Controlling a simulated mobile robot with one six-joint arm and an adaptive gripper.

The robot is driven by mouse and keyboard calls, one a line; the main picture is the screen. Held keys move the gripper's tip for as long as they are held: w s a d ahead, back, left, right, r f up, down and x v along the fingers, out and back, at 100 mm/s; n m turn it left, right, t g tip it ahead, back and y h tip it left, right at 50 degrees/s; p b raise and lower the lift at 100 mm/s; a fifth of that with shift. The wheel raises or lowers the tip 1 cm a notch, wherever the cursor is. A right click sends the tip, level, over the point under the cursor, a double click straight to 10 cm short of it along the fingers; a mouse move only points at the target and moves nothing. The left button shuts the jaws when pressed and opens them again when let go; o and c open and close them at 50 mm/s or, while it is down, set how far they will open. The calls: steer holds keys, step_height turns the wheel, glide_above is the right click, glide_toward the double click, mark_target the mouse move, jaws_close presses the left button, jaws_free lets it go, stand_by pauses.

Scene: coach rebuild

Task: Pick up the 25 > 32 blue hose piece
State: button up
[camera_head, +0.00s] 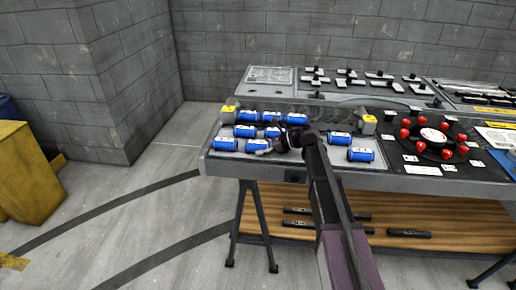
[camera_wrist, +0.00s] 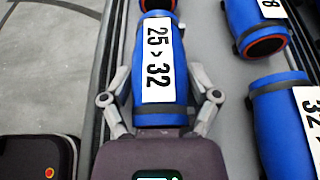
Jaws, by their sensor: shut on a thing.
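The blue hose piece labelled 25 > 32 (camera_wrist: 180,70) lies between the two fingers of my gripper (camera_wrist: 160,92) in the wrist view. The grey fingers are closed on its sides near its lower end, and its white label faces up. In the head view my gripper (camera_head: 272,145) reaches in from the right at the front edge of the table, and the held piece (camera_head: 256,145) shows just left of it. I cannot tell whether the piece is still touching the surface.
A round black holder with red parts (camera_head: 432,136) is on the right of the table (camera_head: 400,184).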

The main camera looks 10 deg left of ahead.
mark_target(260, 142)
steer(key=shift+r, duration=0.15)
step_height(260, 142, up, 4)
steer(key=p, duration=0.4)
steer(key=s+d, duration=0.2)
steer(key=s, duration=0.2)
steer(key=s+d, duration=0.3)
steer(key=s, duration=0.2)
steer(key=s+d+p, duration=0.1)
steer(key=s+d, duration=0.2)
steer(key=s, duration=0.1)
steer(key=shift+s+d+r, duration=0.25)
steer(key=shift+r, duration=0.1)
steer(key=shift+c, duration=0.2)
steer(key=shift+r, duration=0.15)
